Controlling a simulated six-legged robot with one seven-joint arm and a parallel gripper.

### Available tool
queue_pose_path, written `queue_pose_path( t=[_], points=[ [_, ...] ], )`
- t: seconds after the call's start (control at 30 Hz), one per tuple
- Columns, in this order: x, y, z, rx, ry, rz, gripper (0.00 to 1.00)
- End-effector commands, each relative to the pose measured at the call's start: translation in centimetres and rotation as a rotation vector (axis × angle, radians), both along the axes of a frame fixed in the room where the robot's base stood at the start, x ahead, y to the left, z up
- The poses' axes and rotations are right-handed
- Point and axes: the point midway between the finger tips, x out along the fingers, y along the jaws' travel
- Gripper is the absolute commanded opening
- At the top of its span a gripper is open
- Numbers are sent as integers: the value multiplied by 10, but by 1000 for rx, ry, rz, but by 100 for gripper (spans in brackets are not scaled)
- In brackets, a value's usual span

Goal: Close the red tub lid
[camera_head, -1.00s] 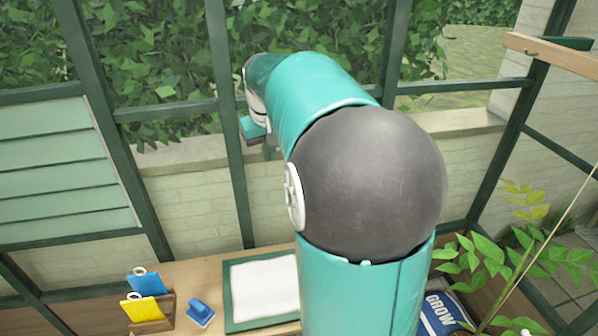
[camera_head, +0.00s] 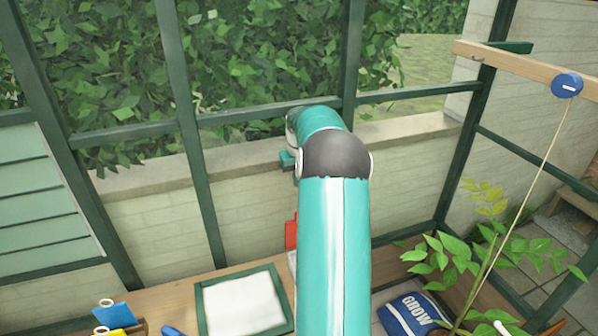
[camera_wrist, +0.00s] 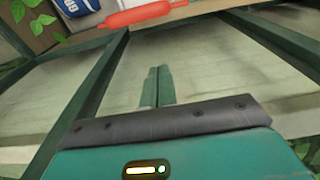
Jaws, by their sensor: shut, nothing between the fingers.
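A red lid (camera_head: 291,231) shows upright in the head view, partly hidden behind my arm. A white bit of what looks like its tub (camera_head: 293,262) shows just below it; the rest is hidden. In the head view my gripper (camera_head: 287,160) is small and partly hidden at the arm's end, above the lid and in front of the low wall.
A green-framed white tray (camera_head: 201,300) lies on the wooden bench left of my arm. A blue GROW bag (camera_head: 410,314) and a leafy plant (camera_head: 490,250) stand to the right. Window bars (camera_head: 190,130) and a pale wall (camera_head: 250,200) rise behind the bench.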

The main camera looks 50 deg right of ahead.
Motion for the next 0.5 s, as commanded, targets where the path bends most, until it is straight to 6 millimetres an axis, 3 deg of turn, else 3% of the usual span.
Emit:
queue_pose_path(
  t=[0.2, 0.5],
  points=[
    [3, -1, -45, 3, 2, -1, 0],
    [-27, 16, -51, 0, 0, -1, 0]
  ],
)
